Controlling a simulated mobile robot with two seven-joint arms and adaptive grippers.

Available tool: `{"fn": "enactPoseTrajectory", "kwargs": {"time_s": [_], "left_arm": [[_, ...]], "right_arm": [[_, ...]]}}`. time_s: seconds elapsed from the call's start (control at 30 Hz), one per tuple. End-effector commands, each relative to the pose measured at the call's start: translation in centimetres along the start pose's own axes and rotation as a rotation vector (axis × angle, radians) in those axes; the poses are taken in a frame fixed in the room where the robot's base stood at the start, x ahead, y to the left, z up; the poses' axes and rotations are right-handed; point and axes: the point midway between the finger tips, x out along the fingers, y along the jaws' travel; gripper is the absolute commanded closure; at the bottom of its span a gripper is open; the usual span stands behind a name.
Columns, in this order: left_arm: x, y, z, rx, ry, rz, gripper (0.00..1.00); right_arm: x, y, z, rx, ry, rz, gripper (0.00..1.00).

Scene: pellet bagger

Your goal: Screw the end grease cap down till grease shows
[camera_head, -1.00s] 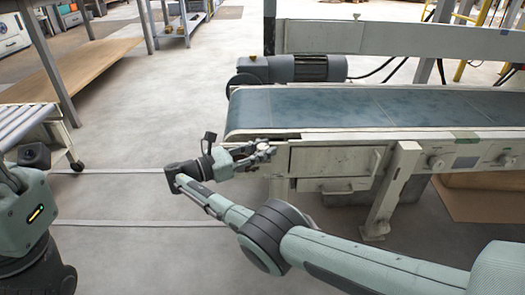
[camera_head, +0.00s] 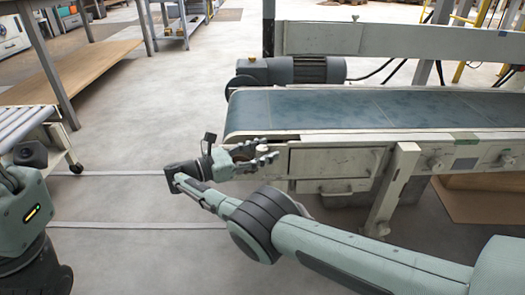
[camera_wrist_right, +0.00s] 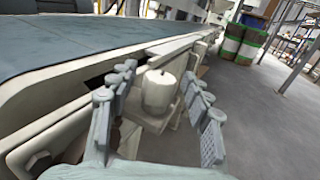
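The end grease cap (camera_wrist_right: 160,91) is a cream, rounded cylinder at the end of the conveyor, on a pale bracket (camera_wrist_right: 150,122). My right gripper (camera_wrist_right: 160,100) is open, with one finger pair on each side of the cap and visible gaps to it in the right wrist view. In the head view the right gripper (camera_head: 264,157) is at the conveyor's near left corner, its fingers spread. The cap is small there and partly hidden by the fingers. I cannot make out any grease. My left arm shows at the left edge, but its gripper is not in view.
The conveyor (camera_head: 380,137) with its blue belt (camera_head: 350,108) runs right from the gripper. A roller table (camera_head: 22,125) is at left. The floor between is clear.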

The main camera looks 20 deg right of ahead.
Motion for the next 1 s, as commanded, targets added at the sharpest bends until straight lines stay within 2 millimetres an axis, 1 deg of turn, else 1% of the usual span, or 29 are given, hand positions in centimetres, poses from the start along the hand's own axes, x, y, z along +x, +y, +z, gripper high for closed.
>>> {"fn": "enactPoseTrajectory", "kwargs": {"time_s": [0.27, 0.47, 0.6, 0.8, 0.9, 1.0], "left_arm": [[0.0, -0.1, -0.1, -0.003, 0.003, -0.012, 1.00], [0.0, -0.1, -0.1, -0.002, 0.002, -0.008, 1.00], [0.0, -0.1, 0.0, -0.001, 0.001, -0.007, 1.00], [0.0, -0.1, 0.0, -0.001, 0.001, -0.006, 1.00], [0.0, -0.1, 0.0, -0.001, 0.001, -0.006, 1.00], [0.0, -0.1, 0.0, -0.001, 0.001, -0.006, 1.00]], "right_arm": [[-0.1, 0.1, 0.1, 0.001, 0.000, 0.002, 0.51], [0.0, 0.2, 1.2, 0.005, 0.000, 0.002, 0.51], [-0.1, 0.0, 2.6, 0.006, 0.000, 0.004, 0.51], [0.0, 0.1, 6.8, 0.006, 0.000, 0.002, 0.51], [0.0, 0.0, 8.3, 0.004, 0.000, 0.001, 0.51], [0.0, 0.0, 9.4, 0.002, 0.000, 0.001, 0.51]]}}
